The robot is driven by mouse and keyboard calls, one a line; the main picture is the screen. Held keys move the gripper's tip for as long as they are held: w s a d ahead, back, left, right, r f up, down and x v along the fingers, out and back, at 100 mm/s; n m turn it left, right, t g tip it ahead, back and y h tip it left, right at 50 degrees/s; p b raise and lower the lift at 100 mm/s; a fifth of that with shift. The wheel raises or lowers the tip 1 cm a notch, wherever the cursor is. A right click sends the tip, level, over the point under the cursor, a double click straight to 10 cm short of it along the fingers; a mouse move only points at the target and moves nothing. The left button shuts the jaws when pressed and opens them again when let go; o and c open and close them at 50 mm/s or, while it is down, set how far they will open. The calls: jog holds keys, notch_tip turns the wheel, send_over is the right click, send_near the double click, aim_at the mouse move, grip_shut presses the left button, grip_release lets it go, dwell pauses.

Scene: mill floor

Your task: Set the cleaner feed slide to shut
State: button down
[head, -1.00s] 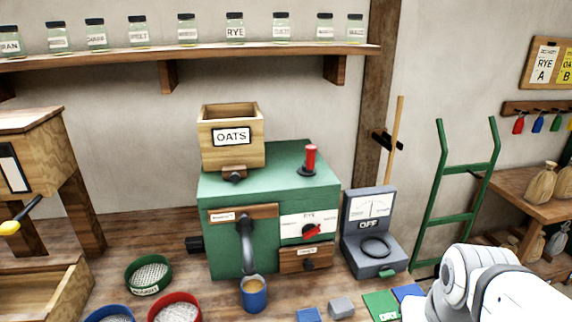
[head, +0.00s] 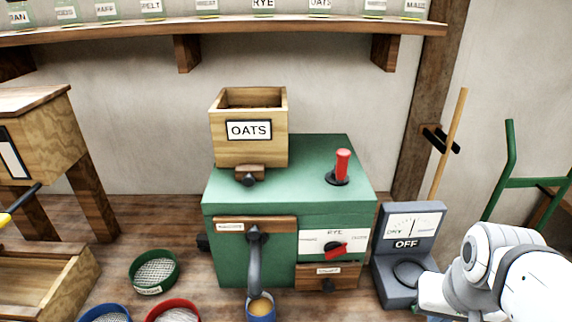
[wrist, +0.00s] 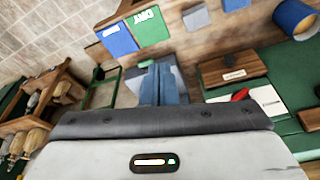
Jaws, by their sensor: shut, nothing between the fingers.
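The green cleaner (head: 290,185) stands on the wooden bench with a wooden hopper (head: 249,150) marked OATS on top. Below the hopper's front is a small wooden slide with a dark knob (head: 249,178); its exact setting cannot be told. My arm is at the lower right of the head view, right of the cleaner, with the fingertips not clear there. In the wrist view my gripper (wrist: 163,84) is shut and empty, in front of the grey meter, with part of the cleaner (wrist: 285,65) to the right. The slide does not show in the wrist view.
A red-handled lever (head: 342,165) stands on the cleaner's top. A red pointer (head: 336,249) and a small drawer (head: 327,276) are on its front. The grey meter (head: 410,245) reads OFF. A blue cup (head: 261,307) sits under the spout; sieves (head: 154,271) lie left.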

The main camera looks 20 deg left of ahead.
jog(key=w+a+r+m+t+y, duration=0.1)
jog(key=w+a+m+y, duration=0.15)
jog(key=a, duration=0.35)
jog(key=w+a+r+m+t+y, duration=0.1)
jog(key=w+a+t, duration=0.1)
jog(key=w+a, duration=0.25)
jog(key=m+t, duration=0.8)
jog(key=m, duration=2.2)
send_near(248, 183)
jog(key=p+x, duration=0.3)
jog(key=x, duration=0.3)
jog(key=shift+w+f+p, duration=0.15)
jog(key=shift+p, duration=0.15)
jog(key=shift+w+a, duration=0.1)
jog(key=shift+w, duration=0.1)
